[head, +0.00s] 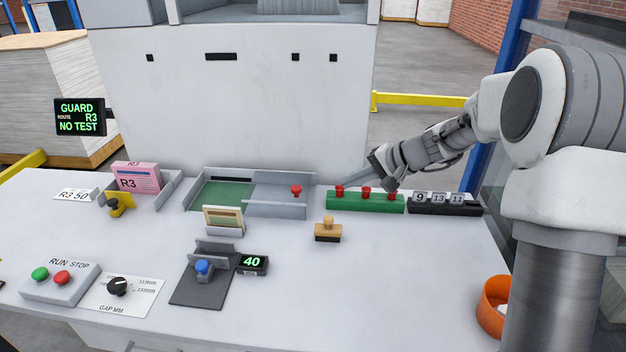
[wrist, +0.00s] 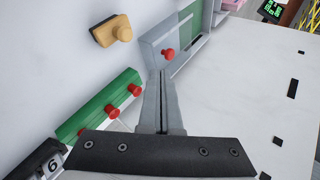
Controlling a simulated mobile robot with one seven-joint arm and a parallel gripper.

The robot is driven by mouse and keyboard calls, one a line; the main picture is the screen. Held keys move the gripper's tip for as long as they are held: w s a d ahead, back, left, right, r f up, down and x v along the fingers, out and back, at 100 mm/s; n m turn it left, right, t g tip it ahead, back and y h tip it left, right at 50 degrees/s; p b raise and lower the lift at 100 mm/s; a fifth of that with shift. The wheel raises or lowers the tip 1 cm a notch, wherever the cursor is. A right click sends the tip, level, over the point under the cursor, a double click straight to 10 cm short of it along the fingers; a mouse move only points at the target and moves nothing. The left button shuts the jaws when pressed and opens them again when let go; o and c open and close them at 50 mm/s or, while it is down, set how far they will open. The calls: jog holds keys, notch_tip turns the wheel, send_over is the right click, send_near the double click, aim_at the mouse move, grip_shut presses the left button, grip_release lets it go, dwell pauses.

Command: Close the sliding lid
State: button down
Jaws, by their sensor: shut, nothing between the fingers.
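A low grey tray (head: 190,197) with a green floor stands at the back middle of the table. Its grey sliding lid (head: 275,193) with a red knob (head: 296,190) sits over the right part, and the green floor (head: 222,194) is exposed on the left. In the wrist view the lid (wrist: 152,52) and knob (wrist: 168,54) show just beyond my fingertips. My gripper (head: 345,185) is shut and empty, right of the knob and apart from it. It also shows in the wrist view (wrist: 162,76). Its height above the table is hard to tell.
A green block (head: 350,203) with red pegs stands right of the tray, beside a black number rack (head: 462,208). A wooden-handled stamp (head: 328,231) and a small upright card holder (head: 223,220) stand in front. A tall grey machine wall (head: 235,110) rises behind.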

jog(key=shift+m+t, duration=0.3)
jog(key=shift+m, duration=0.1)
jog(key=shift+w+r+p+x, duration=0.15)
jog(key=shift+w+x, duration=0.15)
jog(key=shift+x, duration=2.3)
jog(key=shift+w+r+p+x, duration=0.15)
jog(key=shift+w+x, duration=0.2)
jog(key=shift+x, duration=2.25)
jog(key=shift+w+r+p+x, duration=0.15)
jog(key=shift+w+x, duration=0.15)
jog(key=shift+x, duration=2.3)
jog(key=shift+d, duration=0.15)
jog(key=a, duration=0.6)
jog(key=a+b, duration=0.1)
jog(key=a, duration=1.1)
jog(key=shift+w+a+b, duration=0.1)
jog(key=shift+w+b, duration=0.15)
jog(key=shift+b, duration=0.1)
